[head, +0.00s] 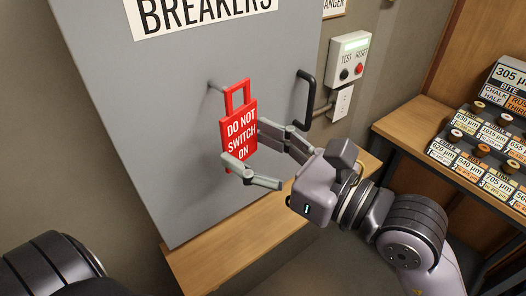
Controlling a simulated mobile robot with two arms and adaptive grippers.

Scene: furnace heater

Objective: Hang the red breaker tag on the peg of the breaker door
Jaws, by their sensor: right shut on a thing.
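The red breaker tag (239,124) reads "DO NOT SWITCH ON" and has a square loop (237,94) at its top. My right gripper (245,152) is shut on the lower part of the tag and holds it upright in front of the grey breaker door (150,130). The peg (215,88) sticks out from the door just left of the loop. I cannot tell from this view whether the peg passes through the loop. My left gripper is out of view; only a dark part of my left arm shows at the lower left.
A black door handle (306,98) stands out right of the tag. A test/reset box (348,60) and a socket (342,103) are on the wall. A wooden ledge (205,268) runs below the door.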

